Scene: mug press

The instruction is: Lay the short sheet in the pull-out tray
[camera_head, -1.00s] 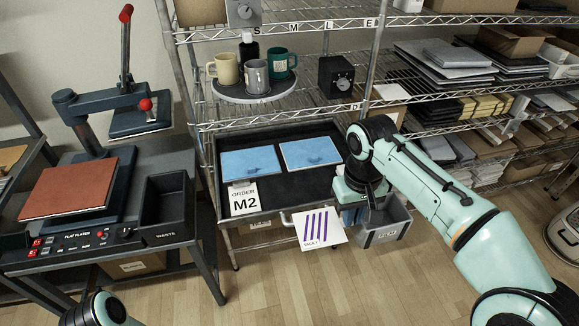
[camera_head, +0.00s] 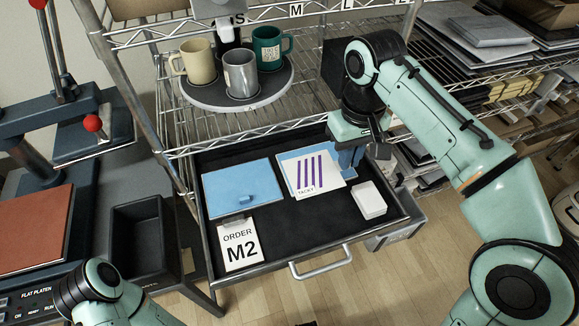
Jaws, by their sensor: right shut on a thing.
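The short sheet (camera_head: 310,171) is white with purple stripes and the word TACKY. My right gripper (camera_head: 350,163) is shut on its right edge and holds it over the right-hand blue panel in the pull-out tray (camera_head: 290,228). Whether the sheet touches the panel I cannot tell. The tray is dark, pulled out, with a metal handle in front. A left-hand blue panel (camera_head: 240,188) with a small tab lies in it. The right-hand blue panel (camera_head: 288,158) is mostly hidden under the sheet. Only part of my left arm shows at bottom left; its gripper is out of view.
A white block (camera_head: 369,201) sits at the tray's right. An ORDER M2 card (camera_head: 240,245) is at its front left. Above, a round stand (camera_head: 200,99) holds three mugs. A press with a waste bin (camera_head: 137,239) stands at left.

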